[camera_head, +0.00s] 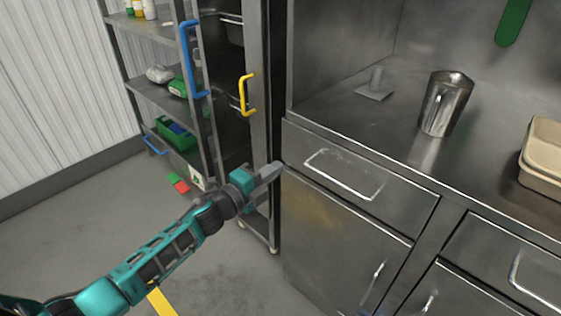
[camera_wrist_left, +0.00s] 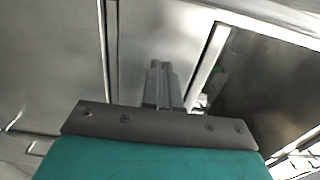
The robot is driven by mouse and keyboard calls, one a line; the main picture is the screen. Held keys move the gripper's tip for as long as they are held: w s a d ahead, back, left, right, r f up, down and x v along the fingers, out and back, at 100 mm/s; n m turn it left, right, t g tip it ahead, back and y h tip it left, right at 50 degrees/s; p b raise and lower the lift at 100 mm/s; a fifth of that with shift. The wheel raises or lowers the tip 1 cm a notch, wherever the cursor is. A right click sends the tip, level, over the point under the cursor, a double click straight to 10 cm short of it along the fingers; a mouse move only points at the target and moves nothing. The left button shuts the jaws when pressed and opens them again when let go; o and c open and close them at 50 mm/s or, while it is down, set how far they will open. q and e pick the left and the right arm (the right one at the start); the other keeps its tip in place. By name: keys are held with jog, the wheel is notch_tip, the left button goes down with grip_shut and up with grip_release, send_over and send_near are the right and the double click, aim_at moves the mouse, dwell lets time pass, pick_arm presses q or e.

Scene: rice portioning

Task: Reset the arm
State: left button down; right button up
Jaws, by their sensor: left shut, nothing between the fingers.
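My left arm comes in from the lower left in the head view, teal and black, stretched toward the steel cabinet. My left gripper (camera_head: 272,172) is shut and empty, close to the left edge of the drawer front; I cannot tell if it touches. In the left wrist view the shut fingers (camera_wrist_left: 158,82) stand side by side in front of metal panels. My right gripper is not in view.
A steel counter holds a metal jug (camera_head: 445,103) and beige trays (camera_head: 543,150). Below are a drawer with a handle (camera_head: 345,172) and cabinet doors. A shelf rack (camera_head: 160,85) stands left, with blue and yellow handles (camera_head: 247,95) nearby. Floor at lower left is open.

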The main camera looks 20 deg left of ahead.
pick_arm(q)
jog(key=v, duration=0.6)
jog(key=shift+s+a, duration=0.15)
jog(key=shift+s, duration=0.2)
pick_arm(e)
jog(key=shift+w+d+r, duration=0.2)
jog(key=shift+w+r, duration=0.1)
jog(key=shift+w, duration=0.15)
pick_arm(q)
jog(key=s+d+f+n+g+y+p, duration=0.2)
jog(key=s+d+f+n+g+p, duration=0.1)
jog(key=s+n, duration=0.5)
jog(key=s+d+f+n+g+y+p, duration=0.2)
jog(key=s+d+f+n+g+p, duration=0.1)
jog(key=s+n, duration=0.6)
jog(key=d+n+p, duration=0.1)
jog(key=d+n, duration=0.1)
jog(key=shift+s+d+p, duration=0.3)
jog(key=shift+s, duration=0.05)
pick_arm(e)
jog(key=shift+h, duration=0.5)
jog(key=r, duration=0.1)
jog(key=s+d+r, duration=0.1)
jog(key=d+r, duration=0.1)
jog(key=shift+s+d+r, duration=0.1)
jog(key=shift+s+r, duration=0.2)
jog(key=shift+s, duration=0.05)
pick_arm(q)
jog(key=shift+f, duration=0.15)
